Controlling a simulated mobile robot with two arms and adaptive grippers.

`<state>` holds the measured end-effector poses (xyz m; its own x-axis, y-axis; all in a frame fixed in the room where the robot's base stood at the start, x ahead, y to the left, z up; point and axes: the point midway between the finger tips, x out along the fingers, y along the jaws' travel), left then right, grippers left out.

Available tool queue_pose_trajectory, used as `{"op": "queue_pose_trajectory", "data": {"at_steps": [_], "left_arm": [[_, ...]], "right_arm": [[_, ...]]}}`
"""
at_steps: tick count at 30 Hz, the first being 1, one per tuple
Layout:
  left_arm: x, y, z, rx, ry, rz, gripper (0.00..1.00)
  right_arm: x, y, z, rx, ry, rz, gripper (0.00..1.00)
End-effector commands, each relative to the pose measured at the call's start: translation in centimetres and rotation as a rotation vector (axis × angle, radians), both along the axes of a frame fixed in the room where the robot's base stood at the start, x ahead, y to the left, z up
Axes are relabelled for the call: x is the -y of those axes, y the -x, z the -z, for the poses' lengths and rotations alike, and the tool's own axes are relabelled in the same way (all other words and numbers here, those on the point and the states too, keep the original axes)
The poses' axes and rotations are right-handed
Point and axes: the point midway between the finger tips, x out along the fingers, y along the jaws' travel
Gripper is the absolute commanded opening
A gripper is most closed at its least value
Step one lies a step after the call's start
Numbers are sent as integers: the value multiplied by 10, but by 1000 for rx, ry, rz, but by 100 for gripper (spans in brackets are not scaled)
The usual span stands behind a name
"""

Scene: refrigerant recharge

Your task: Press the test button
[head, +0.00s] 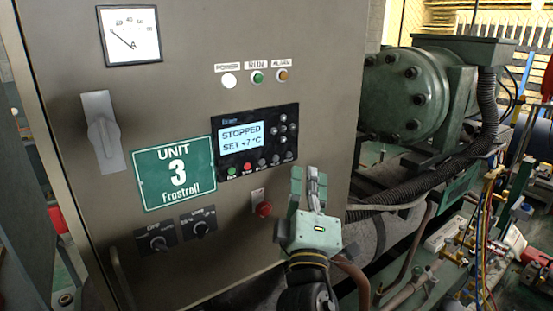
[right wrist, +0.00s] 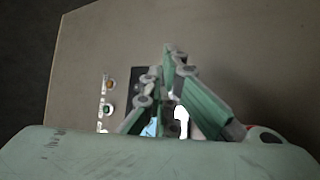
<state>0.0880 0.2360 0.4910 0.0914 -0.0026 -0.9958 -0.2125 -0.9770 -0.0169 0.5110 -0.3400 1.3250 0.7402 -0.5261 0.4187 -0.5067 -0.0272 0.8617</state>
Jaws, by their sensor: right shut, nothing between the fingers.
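The grey control cabinet (head: 190,270) carries a black controller (head: 282,113) whose screen (head: 240,137) reads "STOPPED SET +7 °C". Small keys, including a green one (head: 231,171) and a red one (head: 247,168), run under the screen; their labels are too small to read, so I cannot tell which is the test button. A red knob-like button (head: 264,209) sits below the controller. My right gripper (head: 305,178) is shut and empty, to the right of the red button and below the controller's right end. In the right wrist view its fingers (right wrist: 172,52) partly hide the controller (right wrist: 138,76). My left gripper is not in view.
Three lamps, white (head: 229,81), green (head: 257,77) and orange (head: 283,75), sit above the controller. A gauge (head: 131,37), a grey handle (head: 103,130) and rotary switches (head: 158,243) are further left. A green compressor (head: 405,92) with hoses and pipes stands right of the cabinet.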

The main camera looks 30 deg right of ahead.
Motion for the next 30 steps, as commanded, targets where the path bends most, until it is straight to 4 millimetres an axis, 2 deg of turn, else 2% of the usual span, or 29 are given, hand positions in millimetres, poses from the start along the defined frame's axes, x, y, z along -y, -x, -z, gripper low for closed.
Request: {"op": "queue_pose_trajectory", "data": {"at_steps": [6,12,30], "left_arm": [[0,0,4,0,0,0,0],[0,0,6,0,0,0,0],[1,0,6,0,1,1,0]], "right_arm": [[-2,-29,1,0,-1,0,0],[-3,-42,0,1,0,0,0],[-3,-45,0,0,0,0,0]]}}
